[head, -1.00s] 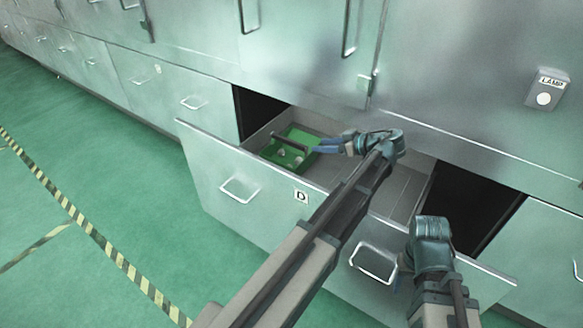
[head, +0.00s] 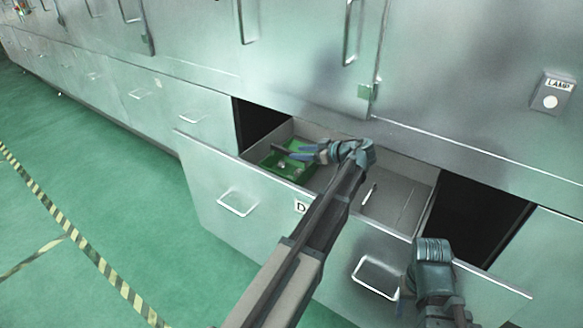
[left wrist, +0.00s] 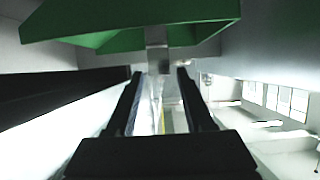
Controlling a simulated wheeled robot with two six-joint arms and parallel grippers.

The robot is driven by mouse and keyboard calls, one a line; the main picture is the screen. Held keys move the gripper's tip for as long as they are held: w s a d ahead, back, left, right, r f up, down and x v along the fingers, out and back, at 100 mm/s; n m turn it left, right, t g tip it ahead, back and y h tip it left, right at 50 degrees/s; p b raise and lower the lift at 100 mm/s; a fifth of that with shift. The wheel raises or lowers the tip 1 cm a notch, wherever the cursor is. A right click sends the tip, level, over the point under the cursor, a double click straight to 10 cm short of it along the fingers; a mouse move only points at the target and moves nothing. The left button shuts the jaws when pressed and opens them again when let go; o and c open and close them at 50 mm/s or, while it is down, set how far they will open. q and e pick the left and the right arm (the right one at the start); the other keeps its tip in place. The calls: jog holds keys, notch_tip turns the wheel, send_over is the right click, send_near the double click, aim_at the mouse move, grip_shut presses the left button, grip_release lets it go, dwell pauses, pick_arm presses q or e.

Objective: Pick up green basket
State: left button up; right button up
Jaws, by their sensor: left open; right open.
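The green basket (head: 292,174) sits in the left part of the open drawer marked D, with small light pieces in it. A dark bar (head: 276,146), apparently its handle, crosses above it. My left gripper (head: 290,154) is open over the basket, with its blue fingers close to the bar. In the left wrist view the open fingers (left wrist: 159,76) flank a grey block (left wrist: 157,50) below the green basket (left wrist: 130,25). I cannot tell whether they touch it. My right gripper (head: 408,287) is at the drawer front near the right handle; its fingers are mostly hidden.
The open drawer's front (head: 225,180) stands out from the cabinet row, with a left handle (head: 238,204) and a right handle (head: 375,278). A small thin light object (head: 369,193) lies in the drawer. Green floor with a striped line (head: 85,240) is clear at left.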

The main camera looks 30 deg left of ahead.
aim_at(290, 151)
pick_arm(q)
jog(key=shift+a, duration=0.15)
jog(key=b+x, duration=0.1)
jog(key=x, duration=0.4)
jog(key=shift+r, duration=0.15)
grip_shut()
dwell(1.2)
